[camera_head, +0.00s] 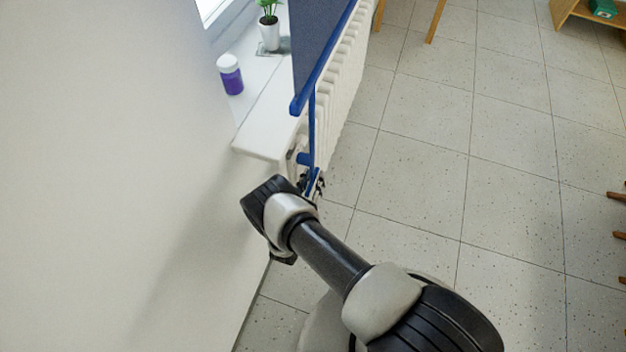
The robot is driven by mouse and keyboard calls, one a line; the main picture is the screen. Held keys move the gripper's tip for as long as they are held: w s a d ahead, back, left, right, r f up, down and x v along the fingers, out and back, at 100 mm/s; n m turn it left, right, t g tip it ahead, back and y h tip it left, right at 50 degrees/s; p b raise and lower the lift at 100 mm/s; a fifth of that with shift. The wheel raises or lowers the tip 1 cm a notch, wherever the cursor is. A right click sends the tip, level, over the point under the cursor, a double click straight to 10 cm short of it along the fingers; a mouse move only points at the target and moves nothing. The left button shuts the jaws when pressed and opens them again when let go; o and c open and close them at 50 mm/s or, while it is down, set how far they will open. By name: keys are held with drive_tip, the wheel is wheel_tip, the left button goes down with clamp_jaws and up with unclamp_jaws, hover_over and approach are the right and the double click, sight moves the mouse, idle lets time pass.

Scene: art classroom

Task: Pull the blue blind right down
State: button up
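The blue blind (313,36) hangs at the window, with a brighter blue bottom bar (324,62) along its lower edge. The bar is in front of the sill and the top of the radiator. A thin blue pull (311,130) hangs from the bar's near end, with a short blue crosspiece low on it. My gripper (314,186) is at the lower end of this pull, with dark finger parts beside the blue. It is small and partly hidden by my wrist, so I cannot tell whether it is shut on the pull.
The white sill (262,118) bears a purple jar with a white lid (230,76) and a potted plant (268,30). A white radiator (344,82) stands under the window. The wall (110,180) is close on the left. Tiled floor (430,140) is open to the right.

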clamp_jaws()
idle(0.6)
